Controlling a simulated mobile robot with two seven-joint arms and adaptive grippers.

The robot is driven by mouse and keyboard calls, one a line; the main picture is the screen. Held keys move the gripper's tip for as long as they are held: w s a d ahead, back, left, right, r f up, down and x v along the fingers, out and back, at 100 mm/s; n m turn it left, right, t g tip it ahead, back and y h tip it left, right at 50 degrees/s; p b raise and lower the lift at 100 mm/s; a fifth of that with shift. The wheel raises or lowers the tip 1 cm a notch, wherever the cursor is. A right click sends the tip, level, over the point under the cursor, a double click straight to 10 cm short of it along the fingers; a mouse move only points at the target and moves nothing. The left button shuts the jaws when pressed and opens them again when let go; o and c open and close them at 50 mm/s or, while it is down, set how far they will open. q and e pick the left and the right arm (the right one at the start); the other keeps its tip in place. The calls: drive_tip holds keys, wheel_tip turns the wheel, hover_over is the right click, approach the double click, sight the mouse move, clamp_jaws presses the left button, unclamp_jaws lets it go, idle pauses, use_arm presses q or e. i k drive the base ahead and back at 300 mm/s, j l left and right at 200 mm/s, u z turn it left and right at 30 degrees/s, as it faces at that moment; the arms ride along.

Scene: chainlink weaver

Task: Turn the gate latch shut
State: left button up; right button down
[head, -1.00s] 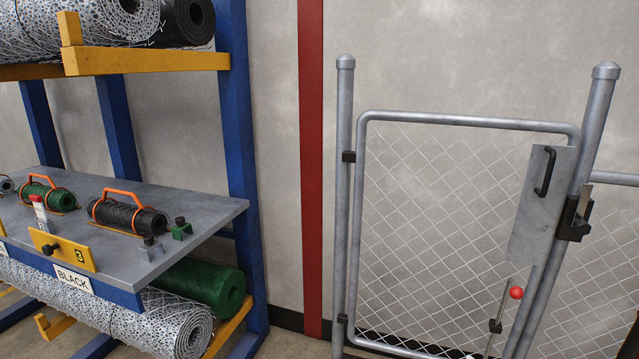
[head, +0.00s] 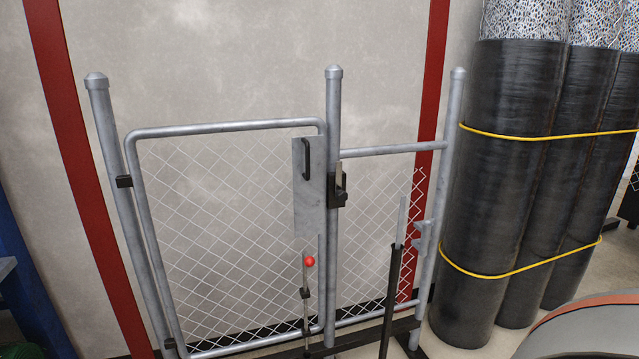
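The grey chain-link gate (head: 225,126) stands in the middle of the head view, its frame lined up close to the post (head: 333,110). A metal plate (head: 307,215) on the gate's right side carries a black pull handle (head: 306,160). A dark latch (head: 338,190) with a light upright piece sits on the post just right of the plate. Its exact turn is too small to tell. A rod with a red ball knob (head: 309,261) stands low on the gate below the plate. Neither of my grippers is in view.
A fixed fence panel with a top rail (head: 390,150) continues right of the post. Tall black-wrapped rolls (head: 500,190) with yellow straps stand at the right. A rounded grey and orange object (head: 590,325) is at the lower right. A blue rack upright (head: 25,270) edges the left.

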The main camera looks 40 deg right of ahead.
sight(341, 196)
drive_tip(key=z, duration=1.3)
